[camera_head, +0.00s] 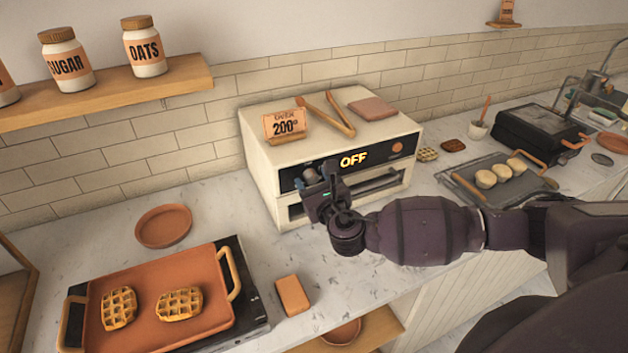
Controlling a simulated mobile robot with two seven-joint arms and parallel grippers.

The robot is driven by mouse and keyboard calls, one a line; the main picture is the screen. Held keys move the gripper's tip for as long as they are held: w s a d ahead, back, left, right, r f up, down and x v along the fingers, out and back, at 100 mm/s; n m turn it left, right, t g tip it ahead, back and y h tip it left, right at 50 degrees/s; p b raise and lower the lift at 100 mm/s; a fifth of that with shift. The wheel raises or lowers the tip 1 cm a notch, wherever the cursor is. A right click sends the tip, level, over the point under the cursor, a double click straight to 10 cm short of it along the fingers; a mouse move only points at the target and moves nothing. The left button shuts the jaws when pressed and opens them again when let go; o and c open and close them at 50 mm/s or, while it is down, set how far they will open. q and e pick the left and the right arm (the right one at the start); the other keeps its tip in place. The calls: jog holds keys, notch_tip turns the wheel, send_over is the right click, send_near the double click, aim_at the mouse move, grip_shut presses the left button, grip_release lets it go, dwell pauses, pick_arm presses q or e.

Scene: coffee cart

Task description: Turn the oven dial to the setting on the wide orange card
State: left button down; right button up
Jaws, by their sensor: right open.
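The cream oven (259,142) stands against the tiled wall. The orange card (284,125) on its top reads "OVEN 200°". The black front panel shows glowing "OFF" text (354,159). A round orange knob (398,147) is at the right end of the panel. My right gripper (314,180) is at the left part of the panel, in front of a small grey part that may be the dial; the gripper hides most of it. The right gripper is open, and I cannot tell whether it touches the part. My left gripper is not in view.
Wooden tongs (333,113) and a folded cloth (372,107) lie on the oven. An orange tray (214,312) with waffles sits front left. An orange sponge-like block (292,295) and a plate (163,226) lie on the counter. A bun tray (467,182) is at right.

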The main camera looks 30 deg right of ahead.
jog(key=c, duration=0.9)
jog(key=shift+c, duration=0.2)
